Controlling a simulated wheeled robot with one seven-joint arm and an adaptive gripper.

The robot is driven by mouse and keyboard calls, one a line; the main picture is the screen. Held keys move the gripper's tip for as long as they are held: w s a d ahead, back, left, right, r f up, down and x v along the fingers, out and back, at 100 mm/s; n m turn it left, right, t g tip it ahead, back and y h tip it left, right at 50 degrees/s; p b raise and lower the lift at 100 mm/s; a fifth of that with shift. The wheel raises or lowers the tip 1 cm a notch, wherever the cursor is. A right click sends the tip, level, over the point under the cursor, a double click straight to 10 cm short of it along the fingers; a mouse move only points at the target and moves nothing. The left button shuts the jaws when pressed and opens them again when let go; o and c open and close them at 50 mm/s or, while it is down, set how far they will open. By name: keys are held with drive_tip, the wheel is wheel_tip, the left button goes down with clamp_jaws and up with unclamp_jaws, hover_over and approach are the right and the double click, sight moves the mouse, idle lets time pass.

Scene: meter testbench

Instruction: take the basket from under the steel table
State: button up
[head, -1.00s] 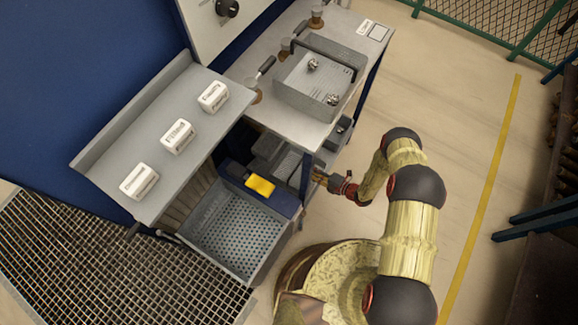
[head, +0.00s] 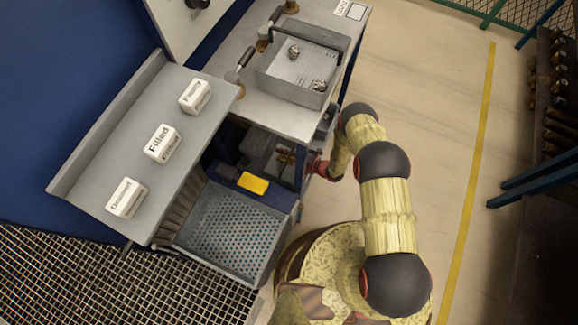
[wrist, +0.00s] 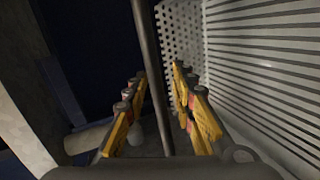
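The steel table (head: 262,112) is at top centre in the head view. Under it a grey basket (head: 258,149) shows partly, shaded by the tabletop and cut off by the table's leg. In the wrist view, a grey perforated and slatted wall (wrist: 262,62), apparently the basket's, fills the right side. A dark bar (wrist: 150,75), apparently its handle, runs between the yellow fingers of my gripper (wrist: 160,82). The fingers are apart, with gaps beside the bar. In the head view my gripper (head: 287,157) reaches under the table from the right; its tips are hard to make out.
Another handled basket (head: 293,90) with small metal parts stands on the tabletop. A sloped shelf (head: 105,165) with white labelled blocks is at left. A perforated bin (head: 230,232) and a yellow object (head: 253,183) are below. Open floor (head: 430,110) lies to the right.

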drive_tip(key=shift+w+a, duration=0.15)
drive_tip(key=shift+a, duration=0.15)
drive_tip(key=shift+c, duration=0.8)
clamp_jaws()
drive_tip(key=shift+f, duration=0.1)
